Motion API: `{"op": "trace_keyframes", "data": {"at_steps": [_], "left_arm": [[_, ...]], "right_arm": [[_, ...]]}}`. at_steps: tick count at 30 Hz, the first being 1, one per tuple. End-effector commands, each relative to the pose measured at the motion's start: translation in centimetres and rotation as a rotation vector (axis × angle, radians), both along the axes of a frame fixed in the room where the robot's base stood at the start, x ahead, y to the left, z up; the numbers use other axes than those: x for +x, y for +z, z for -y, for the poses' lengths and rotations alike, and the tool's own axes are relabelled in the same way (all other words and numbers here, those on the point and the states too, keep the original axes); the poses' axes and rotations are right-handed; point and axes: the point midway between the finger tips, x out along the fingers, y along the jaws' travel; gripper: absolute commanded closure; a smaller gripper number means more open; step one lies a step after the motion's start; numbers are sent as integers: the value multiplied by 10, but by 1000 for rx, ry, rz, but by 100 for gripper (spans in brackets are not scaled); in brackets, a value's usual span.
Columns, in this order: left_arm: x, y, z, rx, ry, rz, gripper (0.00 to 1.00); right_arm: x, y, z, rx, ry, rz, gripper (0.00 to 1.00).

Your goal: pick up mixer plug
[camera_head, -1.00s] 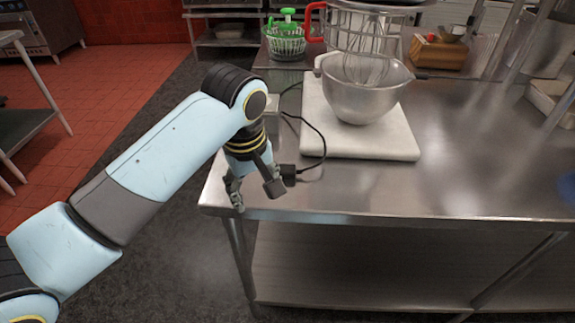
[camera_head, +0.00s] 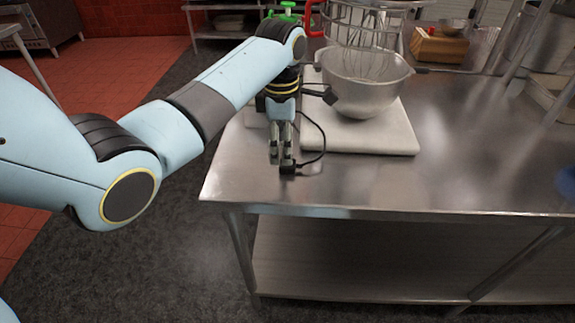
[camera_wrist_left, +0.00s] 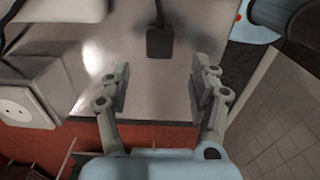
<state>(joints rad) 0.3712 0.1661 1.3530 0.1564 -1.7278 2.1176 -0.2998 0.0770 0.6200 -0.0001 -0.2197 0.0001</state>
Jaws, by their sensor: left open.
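The mixer plug (camera_head: 288,169) is a small black block on a black cord, lying on the steel table near its left front part. In the left wrist view the plug (camera_wrist_left: 159,43) lies beyond the fingertips, roughly midway between them. My left gripper (camera_head: 281,162) points down just behind the plug; it also shows in the wrist view (camera_wrist_left: 157,85) with its fingers apart and nothing between them. The black cord (camera_head: 322,140) curves from the plug back toward the white board. I cannot tell whether the fingertips touch the plug. My right gripper is out of view.
A white socket box (camera_wrist_left: 20,108) is at the left in the wrist view. The table's right side (camera_head: 470,150) is mostly clear.

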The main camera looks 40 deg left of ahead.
Motion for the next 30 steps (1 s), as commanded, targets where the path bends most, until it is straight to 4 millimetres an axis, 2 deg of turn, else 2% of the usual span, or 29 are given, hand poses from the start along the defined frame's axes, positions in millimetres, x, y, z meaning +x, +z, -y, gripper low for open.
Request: {"op": "trace_keyframes", "data": {"at_steps": [10, 13, 19, 30], "left_arm": [[1, -46, 1, -1, -2, -1, 38], [1, -53, 1, 0, -3, 1, 38], [1, -53, 1, 0, -3, 2, 38], [1, -53, 1, 0, -3, 2, 86]], "right_arm": [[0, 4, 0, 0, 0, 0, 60], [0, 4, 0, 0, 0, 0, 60], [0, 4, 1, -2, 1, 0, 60], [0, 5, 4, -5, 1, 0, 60]]}}
